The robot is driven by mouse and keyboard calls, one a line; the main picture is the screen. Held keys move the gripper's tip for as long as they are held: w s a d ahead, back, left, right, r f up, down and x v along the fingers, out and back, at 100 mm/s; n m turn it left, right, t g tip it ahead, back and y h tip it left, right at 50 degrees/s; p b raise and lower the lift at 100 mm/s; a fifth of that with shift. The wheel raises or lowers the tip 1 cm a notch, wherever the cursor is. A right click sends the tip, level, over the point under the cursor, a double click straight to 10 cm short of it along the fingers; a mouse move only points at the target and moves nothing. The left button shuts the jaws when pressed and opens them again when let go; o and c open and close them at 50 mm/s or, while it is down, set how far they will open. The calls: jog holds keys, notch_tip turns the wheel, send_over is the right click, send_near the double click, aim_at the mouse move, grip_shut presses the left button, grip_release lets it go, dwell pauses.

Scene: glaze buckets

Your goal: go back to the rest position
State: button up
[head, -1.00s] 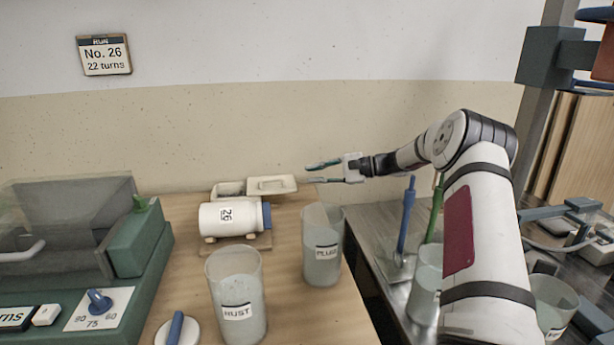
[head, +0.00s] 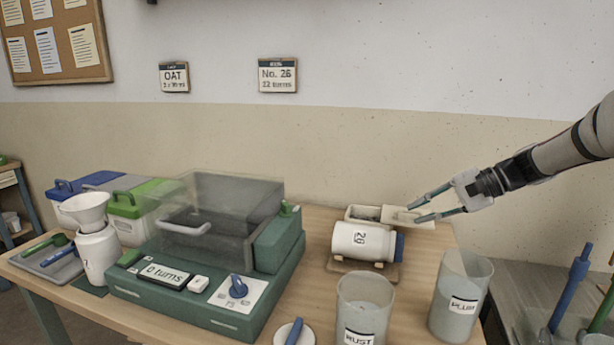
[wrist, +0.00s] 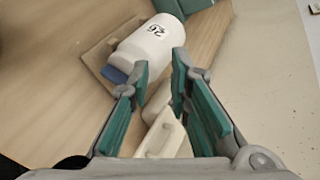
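My gripper (head: 424,208) is at the right of the head view, above the back right part of the wooden table (head: 322,222). Its fingers are spread apart with nothing between them. In the wrist view my gripper (wrist: 160,85) is also open and empty. A white jar marked 26 (head: 362,241) with a blue lid lies on its side on a wooden cradle, below and left of the fingers. The jar also shows in the wrist view (wrist: 152,48). A small box (head: 362,214) with a pale lid (head: 408,217) sits behind the jar, close to the fingers in the picture.
A green machine (head: 190,290) with a clear cover (head: 215,215) fills the table's middle. Clear buckets labelled RUST (head: 362,312) and PLUM (head: 458,300) stand at the front right. A white funnel on a jar (head: 95,240) stands left.

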jog(key=s+a+r+n+g+h, duration=0.25)
jog(key=s+a, duration=0.25)
jog(key=s, duration=0.7)
jog(key=s+a+r+n+g+h, duration=0.15)
jog(key=s+a+n+h, duration=0.35)
jog(key=s, duration=0.7)
jog(key=s+d+f+n+t+h, duration=0.1)
jog(key=s+f+h, duration=0.1)
jog(key=s, duration=0.8)
jog(key=s+d+f+n+h, duration=0.1)
jog(key=s+d+f, duration=0.1)
jog(key=s, duration=0.9)
notch_tip(320, 180, up, 18)
jog(key=t+p, duration=0.3)
jog(key=p, duration=1.3)
jog(key=shift+a+p, duration=0.15)
jog(key=shift+p, duration=0.2)
jog(key=shift+o, duration=0.6)
jog(key=shift+w+f, duration=0.1)
